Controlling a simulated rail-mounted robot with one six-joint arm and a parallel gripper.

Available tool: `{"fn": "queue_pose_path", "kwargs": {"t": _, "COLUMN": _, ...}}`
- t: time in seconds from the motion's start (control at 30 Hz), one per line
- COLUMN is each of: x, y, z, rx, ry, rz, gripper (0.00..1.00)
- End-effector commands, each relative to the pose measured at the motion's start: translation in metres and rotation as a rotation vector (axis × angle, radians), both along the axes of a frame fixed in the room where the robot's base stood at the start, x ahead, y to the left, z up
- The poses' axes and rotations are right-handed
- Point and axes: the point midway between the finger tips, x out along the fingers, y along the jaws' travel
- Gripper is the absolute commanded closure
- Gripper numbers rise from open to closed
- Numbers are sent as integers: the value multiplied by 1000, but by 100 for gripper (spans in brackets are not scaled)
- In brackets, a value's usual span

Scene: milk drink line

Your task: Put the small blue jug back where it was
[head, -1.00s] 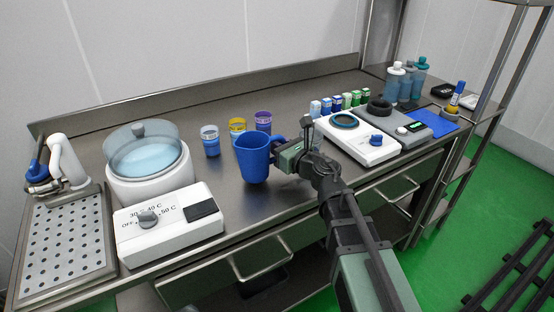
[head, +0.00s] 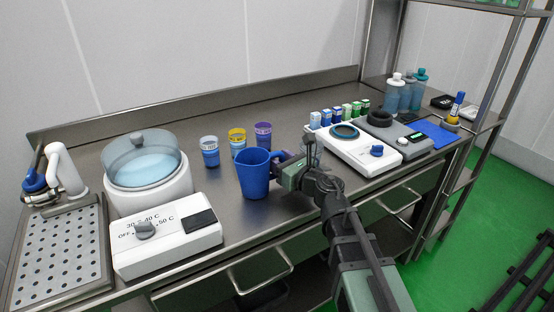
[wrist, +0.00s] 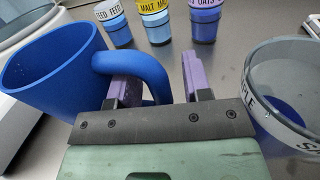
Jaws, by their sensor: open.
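The small blue jug (head: 252,174) stands upright on the steel bench, in front of several small cups, with its handle to the right. In the wrist view the jug (wrist: 50,65) fills the upper left, its handle (wrist: 138,62) reaching toward my fingers. My gripper (head: 284,172) is at the handle from the right. In the wrist view my gripper (wrist: 160,88) is open, with one purple finger at the handle's loop and the other to its right. Whether either finger touches the handle is unclear.
A clear labelled beaker (wrist: 290,85) stands close right of my fingers. A white heater (head: 166,241) is to the left, a white scale (head: 369,155) to the right.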

Motion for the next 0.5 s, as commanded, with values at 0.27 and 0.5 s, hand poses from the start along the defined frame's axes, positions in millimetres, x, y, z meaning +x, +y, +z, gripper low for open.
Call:
{"fn": "queue_pose_path", "kwargs": {"t": 0.27, "x": -44, "y": -40, "z": -1, "rx": 0, "ry": 0, "rz": -2, "gripper": 55}}
{"fn": "queue_pose_path", "kwargs": {"t": 0.5, "x": -48, "y": -45, "z": -1, "rx": 0, "ry": 0, "rz": 0, "gripper": 55}}
